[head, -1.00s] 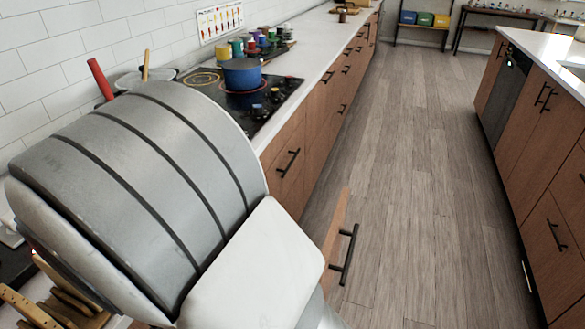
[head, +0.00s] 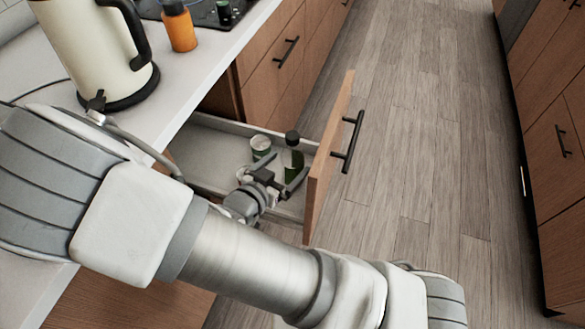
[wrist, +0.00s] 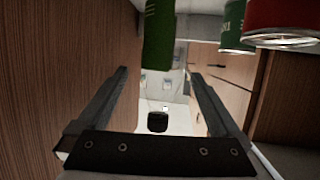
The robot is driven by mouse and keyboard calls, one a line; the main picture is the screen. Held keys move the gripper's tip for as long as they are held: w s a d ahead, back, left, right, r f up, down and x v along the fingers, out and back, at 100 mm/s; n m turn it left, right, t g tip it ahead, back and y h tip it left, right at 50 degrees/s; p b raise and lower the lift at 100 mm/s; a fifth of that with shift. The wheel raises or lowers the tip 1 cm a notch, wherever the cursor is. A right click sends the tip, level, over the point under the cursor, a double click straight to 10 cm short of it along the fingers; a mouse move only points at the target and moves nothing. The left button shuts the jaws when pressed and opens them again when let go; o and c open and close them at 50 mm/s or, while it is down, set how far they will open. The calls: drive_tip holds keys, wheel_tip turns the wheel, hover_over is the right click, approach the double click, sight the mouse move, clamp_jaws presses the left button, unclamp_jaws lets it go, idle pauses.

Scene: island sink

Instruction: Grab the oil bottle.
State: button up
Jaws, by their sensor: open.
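The oil bottle, as I take it, is a green bottle (head: 292,159) with a black cap and clear neck, standing in the open drawer (head: 214,154). My gripper (head: 272,174) is open, low at the drawer beside this bottle. In the wrist view, the bottle's green body (wrist: 158,38) is at the top and its black cap lower down, in line with the gap between the fingers of my gripper (wrist: 158,74). The fingers stand apart on either side, and I see no contact.
A green can (head: 261,147) stands left of the bottle in the drawer; a red can (wrist: 283,18) also shows in the wrist view. The drawer front (head: 327,160) stands close on the right. A cream kettle (head: 92,42) and an orange bottle (head: 180,29) are on the counter.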

drive_tip(key=shift+r+b+x, duration=0.15)
drive_tip(key=shift+b+x, duration=0.5)
drive_tip(key=shift+x, duration=1.05)
drive_tip(key=shift+r+b+x, duration=0.1)
drive_tip(key=shift+b+x, duration=0.55)
drive_tip(key=shift+x, duration=1.05)
drive_tip(key=shift+w+a, duration=0.1)
drive_tip(key=shift+w, duration=0.05)
clamp_jaws()
